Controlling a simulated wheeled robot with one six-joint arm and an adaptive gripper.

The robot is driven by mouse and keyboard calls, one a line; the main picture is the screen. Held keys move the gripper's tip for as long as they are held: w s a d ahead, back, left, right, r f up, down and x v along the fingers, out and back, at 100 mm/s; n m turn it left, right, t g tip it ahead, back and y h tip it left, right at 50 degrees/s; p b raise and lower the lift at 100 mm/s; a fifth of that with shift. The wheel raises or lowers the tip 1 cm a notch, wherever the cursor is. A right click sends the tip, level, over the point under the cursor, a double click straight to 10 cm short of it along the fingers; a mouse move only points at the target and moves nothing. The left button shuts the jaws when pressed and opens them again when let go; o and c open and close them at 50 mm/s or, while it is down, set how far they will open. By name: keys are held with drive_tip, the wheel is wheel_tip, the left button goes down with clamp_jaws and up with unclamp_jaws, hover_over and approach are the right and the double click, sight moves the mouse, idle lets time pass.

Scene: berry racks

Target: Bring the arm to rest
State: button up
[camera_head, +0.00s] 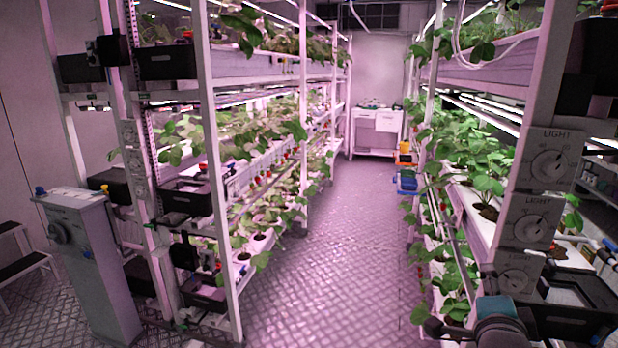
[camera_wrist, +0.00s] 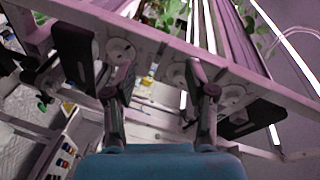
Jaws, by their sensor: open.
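My gripper (camera_wrist: 160,82) shows in the wrist view with its two fingers spread wide apart and nothing between them. Past the fingers, a tilted white rack post (camera_wrist: 152,42) crosses the view, with round dials on it. I cannot tell how far the fingertips are from the post. In the head view, a blue-grey part of my arm (camera_head: 502,328) is at the bottom right, in front of the right rack (camera_head: 463,207). The fingers cannot be made out there.
LIGHT dials (camera_head: 549,165) line the right rack's near post. A black box (camera_head: 572,303) sits beside my arm. The left rack (camera_head: 219,200) holds plants; a grey pedestal (camera_head: 90,265) stands left. The aisle floor (camera_head: 330,265) is clear up to a white cabinet (camera_head: 376,133).

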drive_tip(key=s+a+f+n+y, duration=0.25)
drive_tip(key=s+f+n, duration=0.2)
drive_tip(key=f, duration=0.35)
drive_tip(key=s+a+f+n+y, duration=0.1)
drive_tip(key=s+a+f+n, duration=0.25)
drive_tip(key=s+f, duration=0.35)
drive_tip(key=s+a+f+n+y, duration=0.2)
drive_tip(key=s+a+f+n, duration=0.25)
drive_tip(key=f, duration=0.45)
drive_tip(key=s+a+f+n+y, duration=0.1)
drive_tip(key=s+n, duration=0.2)
drive_tip(key=s, duration=1)
drive_tip(key=s+a+f+n+y, duration=0.1)
drive_tip(key=s+a+n, duration=0.1)
drive_tip(key=s, duration=1.1)
drive_tip(key=shift+s+a+f+n, duration=0.15)
drive_tip(key=shift+s+f+n, duration=0.25)
drive_tip(key=shift+n, duration=0.35)
